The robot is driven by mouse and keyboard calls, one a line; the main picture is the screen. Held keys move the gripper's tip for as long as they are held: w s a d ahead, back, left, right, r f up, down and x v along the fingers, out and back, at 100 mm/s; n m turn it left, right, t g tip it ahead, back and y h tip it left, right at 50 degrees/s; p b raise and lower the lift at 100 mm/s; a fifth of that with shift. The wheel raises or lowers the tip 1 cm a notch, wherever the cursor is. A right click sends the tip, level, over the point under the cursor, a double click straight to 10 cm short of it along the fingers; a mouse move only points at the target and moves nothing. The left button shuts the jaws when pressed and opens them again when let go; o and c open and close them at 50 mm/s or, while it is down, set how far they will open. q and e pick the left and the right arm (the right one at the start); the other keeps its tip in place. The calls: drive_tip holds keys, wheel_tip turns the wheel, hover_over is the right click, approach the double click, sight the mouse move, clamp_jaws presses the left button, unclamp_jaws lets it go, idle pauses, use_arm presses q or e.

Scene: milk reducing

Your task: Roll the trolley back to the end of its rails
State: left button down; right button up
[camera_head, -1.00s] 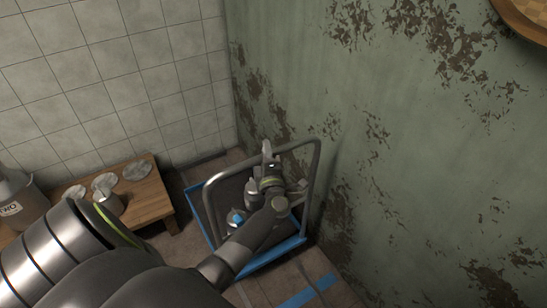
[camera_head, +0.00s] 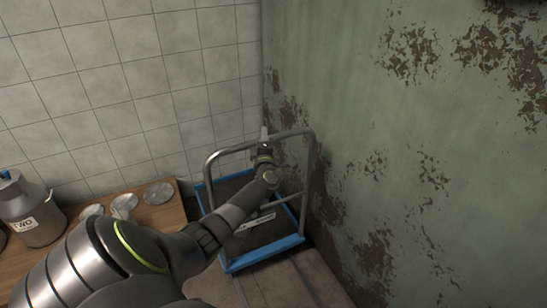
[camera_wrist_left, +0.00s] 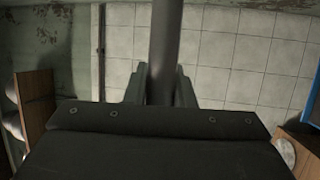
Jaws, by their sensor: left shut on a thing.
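The trolley has a dark deck with a blue rim (camera_head: 262,257) and a grey tubular handle (camera_head: 311,180). In the head view it stands near the corner, beside the green wall. My left gripper (camera_head: 264,140) is at the top bar of the handle. In the left wrist view, the left gripper (camera_wrist_left: 160,88) is shut on the grey handle tube (camera_wrist_left: 166,45), which runs between its fingers. My forearm crosses in front of the trolley and hides part of its deck. Thin rail lines (camera_head: 305,280) show on the floor in front of it. My right gripper is out of view.
A low wooden table (camera_head: 172,214) with metal lids (camera_head: 158,193) stands left of the trolley, with a narrow gap between. A labelled milk can (camera_head: 33,217) stands at the far left. The tiled wall (camera_head: 150,90) and peeling green wall (camera_head: 390,130) close off the corner.

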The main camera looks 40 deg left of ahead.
use_arm(q)
drive_tip(key=w+a+b, duration=0.3)
drive_tip(key=a+b, duration=0.2)
drive_tip(key=a, duration=0.3)
drive_tip(key=shift+w+a+r, duration=0.2)
drive_tip(key=shift+w+a, duration=0.05)
drive_tip(key=shift+a, duration=0.1)
drive_tip(key=c, duration=1.6)
unclamp_jaws()
drive_tip(key=shift+r, duration=0.1)
drive_tip(key=o, duration=0.4)
drive_tip(key=shift+w+a+f, duration=0.15)
drive_tip(key=shift+a+f, duration=0.05)
drive_tip(key=shift+f, duration=0.15)
drive_tip(key=shift+c, duration=0.2)
drive_tip(key=shift+d+r, duration=0.1)
drive_tip(key=shift+d, duration=0.05)
